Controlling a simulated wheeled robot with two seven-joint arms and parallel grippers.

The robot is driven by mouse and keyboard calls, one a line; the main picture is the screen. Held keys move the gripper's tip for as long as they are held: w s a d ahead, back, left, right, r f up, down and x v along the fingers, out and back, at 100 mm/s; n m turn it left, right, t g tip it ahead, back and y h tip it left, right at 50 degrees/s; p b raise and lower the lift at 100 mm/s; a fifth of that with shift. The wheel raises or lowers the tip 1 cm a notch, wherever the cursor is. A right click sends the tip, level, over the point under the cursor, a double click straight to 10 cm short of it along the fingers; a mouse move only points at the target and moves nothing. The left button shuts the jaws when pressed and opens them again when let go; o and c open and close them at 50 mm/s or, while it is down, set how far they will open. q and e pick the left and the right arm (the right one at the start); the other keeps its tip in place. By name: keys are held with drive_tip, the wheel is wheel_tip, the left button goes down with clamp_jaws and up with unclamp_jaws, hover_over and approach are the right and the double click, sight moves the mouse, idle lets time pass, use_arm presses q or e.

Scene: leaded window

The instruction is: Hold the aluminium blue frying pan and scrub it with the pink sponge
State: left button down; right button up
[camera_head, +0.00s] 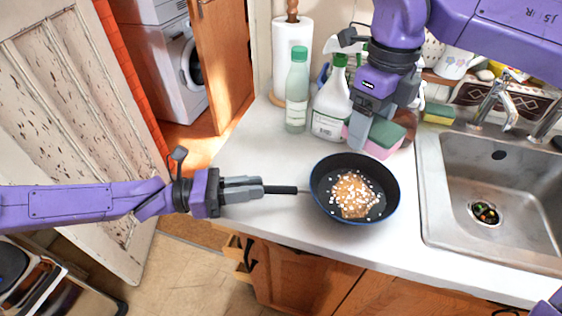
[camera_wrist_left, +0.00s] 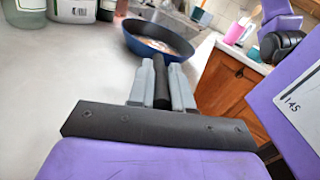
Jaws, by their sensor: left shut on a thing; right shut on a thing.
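The blue frying pan (camera_head: 385,205) has a dark inside with a brown patch and many small white bits in it. It rests at the front of the white counter, and also shows in the left wrist view (camera_wrist_left: 160,36). My left gripper (camera_head: 262,189) is shut on the pan's black handle (camera_head: 280,190); the left wrist view shows its fingers (camera_wrist_left: 163,85) on both sides of the handle. My right gripper (camera_head: 366,130) is shut on the pink sponge (camera_head: 382,150), which has a green side. The sponge is above and behind the pan, apart from it.
A sink (camera_head: 470,160) with a tap (camera_head: 492,98) lies to the right. A green bottle (camera_head: 297,90), a spray bottle (camera_head: 332,105) and a paper roll (camera_head: 291,50) stand behind. Another sponge (camera_head: 438,113) lies by the sink. The counter left of the pan is clear.

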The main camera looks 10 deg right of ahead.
sight(350, 192)
drive_tip(key=f, duration=0.3)
drive_tip(key=shift+s+d+f+m, duration=0.2)
drive_tip(key=shift+d+f+m, duration=0.15)
drive_tip(key=shift+m, duration=0.05)
drive_tip(key=shift+w+a+f+m, duration=0.1)
drive_tip(key=shift+w+f+m, duration=0.05)
drive_tip(key=shift+f+m, duration=2.25)
drive_tip(key=shift+w+f+m, duration=0.15)
drive_tip(key=shift+f+m, duration=1.55)
drive_tip(key=shift+f, duration=1.3)
drive_tip(key=shift+f, duration=0.6)
drive_tip(key=shift+a, duration=0.15)
